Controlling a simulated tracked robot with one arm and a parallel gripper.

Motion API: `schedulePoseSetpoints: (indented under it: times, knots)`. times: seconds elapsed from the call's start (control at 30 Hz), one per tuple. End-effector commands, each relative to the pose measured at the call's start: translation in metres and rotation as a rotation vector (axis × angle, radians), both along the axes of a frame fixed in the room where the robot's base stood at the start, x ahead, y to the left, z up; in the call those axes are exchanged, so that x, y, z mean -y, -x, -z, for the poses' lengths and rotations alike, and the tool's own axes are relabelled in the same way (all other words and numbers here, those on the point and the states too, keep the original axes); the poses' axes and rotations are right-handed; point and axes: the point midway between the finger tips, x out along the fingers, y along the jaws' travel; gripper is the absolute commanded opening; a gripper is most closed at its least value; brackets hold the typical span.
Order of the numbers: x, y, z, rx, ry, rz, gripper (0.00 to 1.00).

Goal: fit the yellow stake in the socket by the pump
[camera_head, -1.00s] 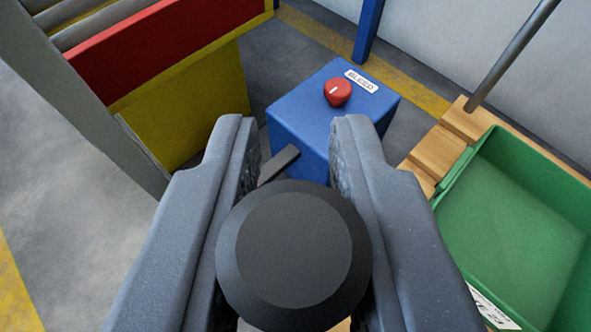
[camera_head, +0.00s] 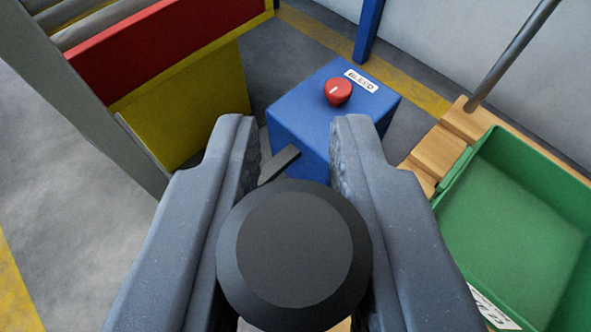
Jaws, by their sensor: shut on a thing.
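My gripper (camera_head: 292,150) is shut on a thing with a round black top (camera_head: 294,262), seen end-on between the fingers. Its body below the top is hidden, so I cannot tell if it is the yellow stake. No other stake shows. A blue box (camera_head: 308,112) with a red knob (camera_head: 338,91) and a "BLEED" label stands on the floor beyond the fingertips; it may be the pump. A short dark bar (camera_head: 279,164) shows between the fingers, in front of the box. I cannot make out a socket.
A green bin (camera_head: 515,215) sits on a wooden pallet (camera_head: 438,155) at the right, with a grey pole (camera_head: 515,50) rising behind. A red and yellow frame (camera_head: 180,115) with rollers stands at the left. A blue post (camera_head: 368,30) and pale wall are behind.

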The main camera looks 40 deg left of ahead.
Motion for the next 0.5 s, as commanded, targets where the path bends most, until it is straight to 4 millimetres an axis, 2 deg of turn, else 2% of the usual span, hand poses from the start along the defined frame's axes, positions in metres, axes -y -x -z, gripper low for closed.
schedulePoseSetpoints:
  times: [0.5]
  knots:
    - [0.0000, -0.0001, 0.0082, 0.001, -0.001, 0.000, 0.00]
